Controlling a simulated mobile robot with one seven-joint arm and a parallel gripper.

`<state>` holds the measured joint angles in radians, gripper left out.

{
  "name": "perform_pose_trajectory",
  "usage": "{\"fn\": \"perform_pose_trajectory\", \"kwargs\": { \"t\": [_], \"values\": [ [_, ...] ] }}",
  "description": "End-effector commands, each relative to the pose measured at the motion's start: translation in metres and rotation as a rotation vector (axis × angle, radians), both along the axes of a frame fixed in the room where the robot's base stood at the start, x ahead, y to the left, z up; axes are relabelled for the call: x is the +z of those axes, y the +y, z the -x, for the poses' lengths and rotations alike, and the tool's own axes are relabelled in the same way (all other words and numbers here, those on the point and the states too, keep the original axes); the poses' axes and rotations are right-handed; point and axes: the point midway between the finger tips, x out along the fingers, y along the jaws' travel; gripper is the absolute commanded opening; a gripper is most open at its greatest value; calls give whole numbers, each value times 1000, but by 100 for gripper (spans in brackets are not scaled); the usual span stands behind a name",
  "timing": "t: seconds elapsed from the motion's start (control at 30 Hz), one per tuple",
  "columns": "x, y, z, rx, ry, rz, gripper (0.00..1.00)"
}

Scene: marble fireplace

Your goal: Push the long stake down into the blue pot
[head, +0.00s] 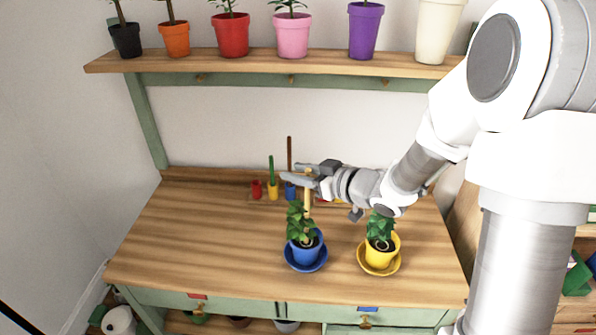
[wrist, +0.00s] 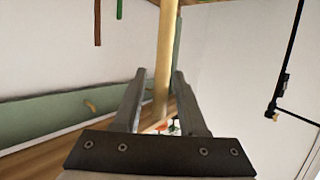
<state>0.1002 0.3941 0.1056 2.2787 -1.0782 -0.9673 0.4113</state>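The blue pot (head: 306,253) holds a leafy plant and stands on a blue saucer (head: 319,265) on the bench. A long light-wood stake (head: 308,207) rises upright above the plant; its foot is hidden by leaves. My gripper (head: 296,174) is level above the pot, at the stake's upper part. In the wrist view the stake (wrist: 163,60) runs between the two fingers of my gripper (wrist: 160,80), with small gaps beside it, so the fingers look open around it. Whether one finger touches it is unclear.
A yellow pot (head: 380,257) with a plant stands to the right of the blue pot. Behind my gripper are small red, yellow and blue holders, with a green stake (head: 271,170) and a tall brown stake (head: 290,152). A shelf (head: 250,66) with several pots hangs above. The bench's left side is clear.

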Motion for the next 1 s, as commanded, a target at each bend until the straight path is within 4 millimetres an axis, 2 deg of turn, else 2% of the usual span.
{"fn": "perform_pose_trajectory", "kwargs": {
  "t": [0.33, 0.47, 1.0],
  "values": [
    [2, -1, 0, -1, -2, -1, 50],
    [6, -9, 6, -1, -3, 0, 50],
    [43, -101, 81, -6, -3, 0, 50]
  ]
}}
